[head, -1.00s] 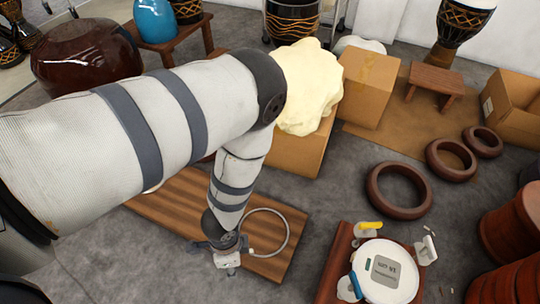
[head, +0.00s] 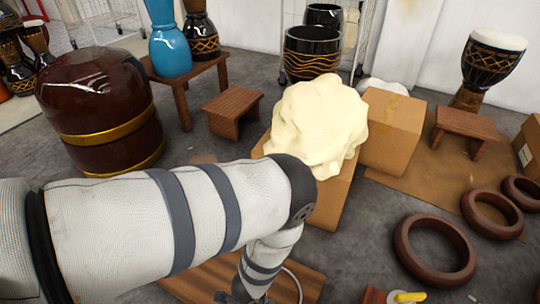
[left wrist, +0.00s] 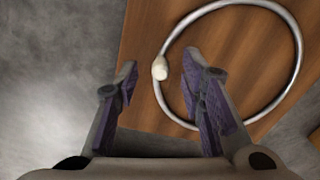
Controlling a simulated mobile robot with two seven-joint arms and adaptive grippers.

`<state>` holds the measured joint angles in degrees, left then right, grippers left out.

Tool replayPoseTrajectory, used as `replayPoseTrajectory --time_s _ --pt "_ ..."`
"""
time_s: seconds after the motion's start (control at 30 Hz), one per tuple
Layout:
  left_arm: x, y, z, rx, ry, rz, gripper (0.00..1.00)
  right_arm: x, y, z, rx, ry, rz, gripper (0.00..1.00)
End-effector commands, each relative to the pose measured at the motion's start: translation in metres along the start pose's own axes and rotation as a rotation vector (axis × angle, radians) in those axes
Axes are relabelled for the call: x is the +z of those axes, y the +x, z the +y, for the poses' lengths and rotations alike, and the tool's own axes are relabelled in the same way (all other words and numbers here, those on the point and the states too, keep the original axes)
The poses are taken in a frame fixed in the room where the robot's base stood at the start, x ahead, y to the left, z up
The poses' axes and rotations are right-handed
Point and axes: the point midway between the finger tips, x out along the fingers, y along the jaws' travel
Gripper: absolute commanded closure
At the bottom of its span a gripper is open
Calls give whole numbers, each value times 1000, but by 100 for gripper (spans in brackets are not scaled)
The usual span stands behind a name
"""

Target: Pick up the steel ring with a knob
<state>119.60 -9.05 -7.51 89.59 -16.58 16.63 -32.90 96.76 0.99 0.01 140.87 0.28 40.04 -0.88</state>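The steel ring (left wrist: 301,55) is a thin metal hoop lying over a brown wooden board. In the left wrist view its pale knob (left wrist: 160,70) is on the left side of the hoop. In the head view only part of the ring (head: 297,280) shows at the bottom, right of my left forearm. My left gripper (left wrist: 160,64) is open, with a purple-padded finger to either side of the knob in the picture. I cannot tell how far above the knob the fingertips are. In the head view the gripper is mostly cut off. My right gripper is not in view.
The wooden board (head: 205,282) is on the grey floor. A cardboard box with a cream lumpy bundle (head: 318,122) stands behind my left arm. Brown rings (head: 436,232) lie at right. A large dark-red drum (head: 95,95) and small wooden stools (head: 232,107) stand at back left.

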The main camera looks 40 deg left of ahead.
Motion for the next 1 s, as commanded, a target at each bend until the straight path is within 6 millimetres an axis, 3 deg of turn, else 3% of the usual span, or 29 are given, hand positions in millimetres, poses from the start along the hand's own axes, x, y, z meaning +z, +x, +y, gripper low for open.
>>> replayPoseTrajectory --time_s 0.07,0.23,0.4,0.8,1.0 --pt "1 15 0 1 -1 -2 64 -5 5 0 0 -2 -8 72" --pt "0 12 -1 -1 -1 -1 64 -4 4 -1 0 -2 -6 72" --pt "0 12 -1 -1 -1 -1 100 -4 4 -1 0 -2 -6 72" --pt "0 9 -1 -2 -1 0 100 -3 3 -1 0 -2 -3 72" --pt "0 -24 -2 -5 -1 2 100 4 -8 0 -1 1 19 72"
